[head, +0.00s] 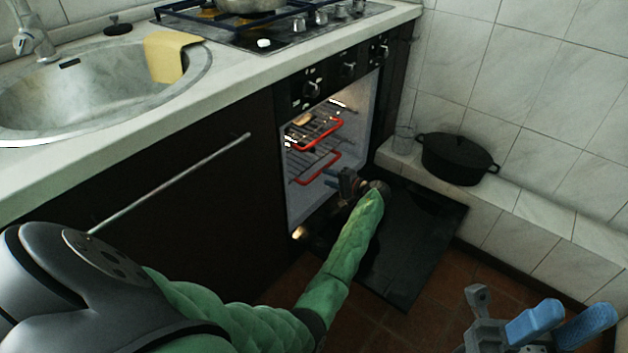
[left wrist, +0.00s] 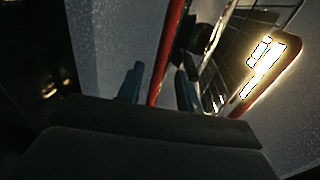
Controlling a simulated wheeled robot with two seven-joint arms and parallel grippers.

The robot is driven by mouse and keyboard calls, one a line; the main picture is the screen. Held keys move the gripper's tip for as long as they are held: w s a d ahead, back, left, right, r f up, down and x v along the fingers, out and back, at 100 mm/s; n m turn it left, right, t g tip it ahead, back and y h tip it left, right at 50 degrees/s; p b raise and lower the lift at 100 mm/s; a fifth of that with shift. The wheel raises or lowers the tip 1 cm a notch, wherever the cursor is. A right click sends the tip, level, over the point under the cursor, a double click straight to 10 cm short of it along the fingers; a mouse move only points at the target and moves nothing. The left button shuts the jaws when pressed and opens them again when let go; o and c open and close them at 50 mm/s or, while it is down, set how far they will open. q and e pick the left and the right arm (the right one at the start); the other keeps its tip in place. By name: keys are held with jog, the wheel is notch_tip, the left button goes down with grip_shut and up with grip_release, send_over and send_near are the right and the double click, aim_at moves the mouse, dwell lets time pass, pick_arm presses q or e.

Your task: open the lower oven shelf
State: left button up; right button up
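The oven (head: 335,130) stands open with its black door (head: 415,240) folded down. Inside are two wire shelves with red front bars. The lower oven shelf (head: 318,169) sits inside below the upper shelf (head: 318,133). My left gripper (head: 331,178) is at the lower shelf's red bar, at the oven mouth. In the left wrist view its fingers (left wrist: 159,88) stand apart, with a red bar (left wrist: 168,50) showing between them; I cannot tell whether they touch it. My right gripper (head: 575,318) is empty at the lower right, its blue fingers apart.
My left arm reaches over the lowered door. A black pot (head: 456,158) and a glass (head: 403,139) stand on the tiled ledge to the right. The sink (head: 100,85) and hob (head: 270,25) are on the counter above. The tiled floor (head: 455,320) beside the door looks clear.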

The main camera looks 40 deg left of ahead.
pick_arm(q)
jog(key=b+x, duration=0.1)
jog(key=x, duration=0.6)
jog(key=shift+w+a+b, duration=0.25)
jog(key=shift+a+b, duration=0.15)
jog(key=c, duration=0.7)
jog(key=shift+s+f, duration=0.1)
grip_shut()
